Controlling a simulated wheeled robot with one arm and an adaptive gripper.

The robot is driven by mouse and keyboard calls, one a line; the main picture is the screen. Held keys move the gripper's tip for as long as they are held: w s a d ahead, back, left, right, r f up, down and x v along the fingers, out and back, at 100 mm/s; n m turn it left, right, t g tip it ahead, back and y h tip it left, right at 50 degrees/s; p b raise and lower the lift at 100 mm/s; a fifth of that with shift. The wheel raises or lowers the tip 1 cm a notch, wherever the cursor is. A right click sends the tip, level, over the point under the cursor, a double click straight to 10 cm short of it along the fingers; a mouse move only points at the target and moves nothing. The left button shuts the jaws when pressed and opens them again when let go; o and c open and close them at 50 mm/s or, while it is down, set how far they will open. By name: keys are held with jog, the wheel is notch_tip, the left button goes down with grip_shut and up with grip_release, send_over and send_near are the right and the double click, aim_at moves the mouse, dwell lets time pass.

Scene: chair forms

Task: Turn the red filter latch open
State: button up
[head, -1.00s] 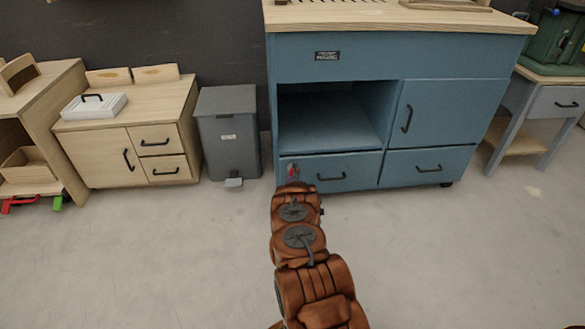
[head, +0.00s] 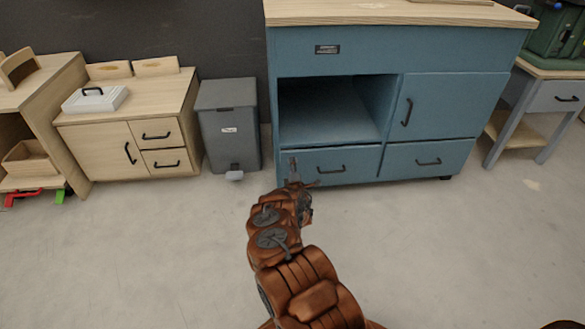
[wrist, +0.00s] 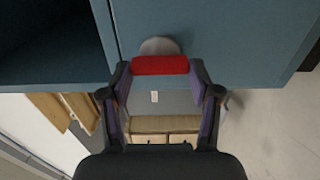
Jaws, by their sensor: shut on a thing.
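The red filter latch (wrist: 160,65) is a short red bar, level across the wrist view. It sits in front of a round grey mount (wrist: 159,46) on the blue cabinet's face. My gripper (wrist: 158,73) is shut on the latch, with a fingertip at each end of the bar. In the head view my gripper (head: 294,178) is at the lower left corner of the blue cabinet (head: 330,62), beside the left drawer. No red of the latch shows there. How far the latch is turned is hard to tell.
A grey pedal bin (head: 228,130) stands left of the blue cabinet. A light wooden cabinet (head: 100,145) with a white box (head: 95,100) on it is farther left. The left drawer's black handle (head: 330,169) is close to my gripper. The floor in front is clear.

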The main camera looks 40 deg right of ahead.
jog(key=shift+w+a, duration=0.1)
jog(key=o, duration=1.1)
jog(key=shift+o, duration=0.2)
jog(key=v, duration=1.2)
